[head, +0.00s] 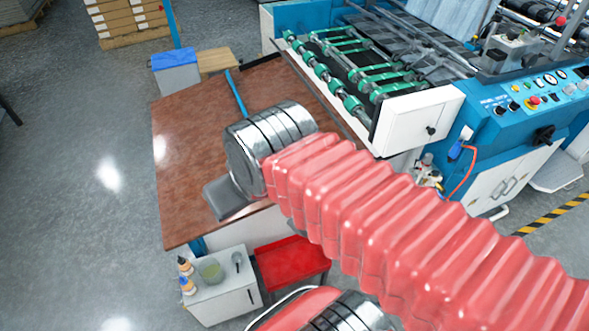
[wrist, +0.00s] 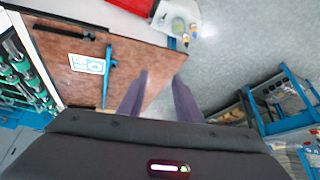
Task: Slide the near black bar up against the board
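A black bar (wrist: 66,32) lies on the brown tabletop (wrist: 150,58) at the upper left of the wrist view. In the head view my arm covers the bar and sheet, and only the gripper's grey body (head: 226,199) shows.
A blue bar (wrist: 107,78) lies beside the sheet, between it and my gripper. The laminating machine with green rollers (head: 345,60) adjoins the table's right side in the head view. A white cabinet with bottles (head: 222,286) stands at the table's near end. The table's left part is clear.

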